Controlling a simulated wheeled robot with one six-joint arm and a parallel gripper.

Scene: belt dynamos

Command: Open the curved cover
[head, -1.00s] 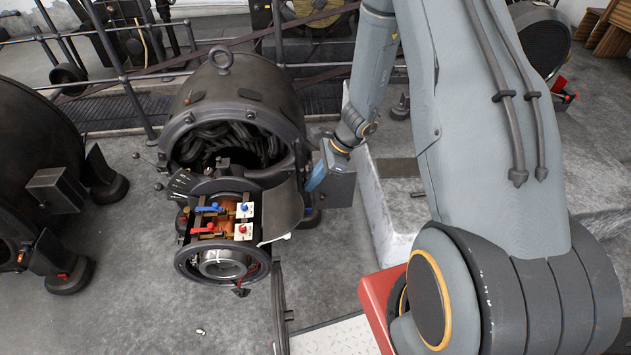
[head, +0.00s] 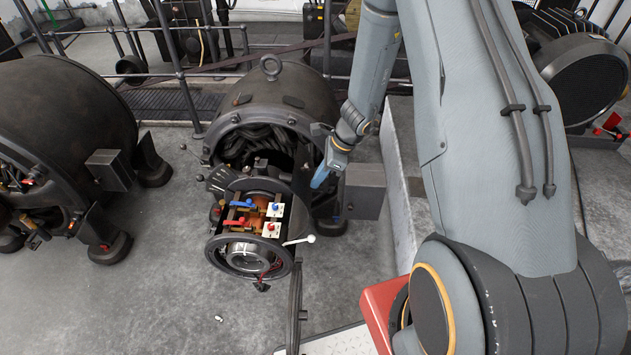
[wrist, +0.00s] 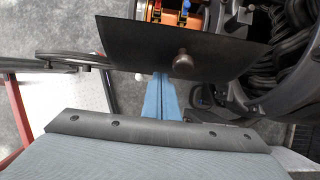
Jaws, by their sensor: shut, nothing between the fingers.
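The curved cover (wrist: 225,55) is a dark plate with a round knob (wrist: 182,62), seen close up in the wrist view. In the head view the cover (head: 303,184) shows as a narrow dark shape at the right of the dynamo's opening, partly behind my gripper. The dynamo (head: 262,103) has its front works exposed, with red and blue levers. My gripper (head: 319,178) is shut and empty beside the cover. Its blue fingers (wrist: 165,98) reach beneath the plate's edge in the wrist view, so the tips are hidden. I cannot tell whether they touch it.
A white-tipped lever (head: 300,241) sticks out right of the front works. Another dynamo (head: 65,110) stands at left. Railings (head: 180,65) run behind. A grey box (head: 365,190) lies beside my gripper. The floor (head: 165,290) in front is mostly clear.

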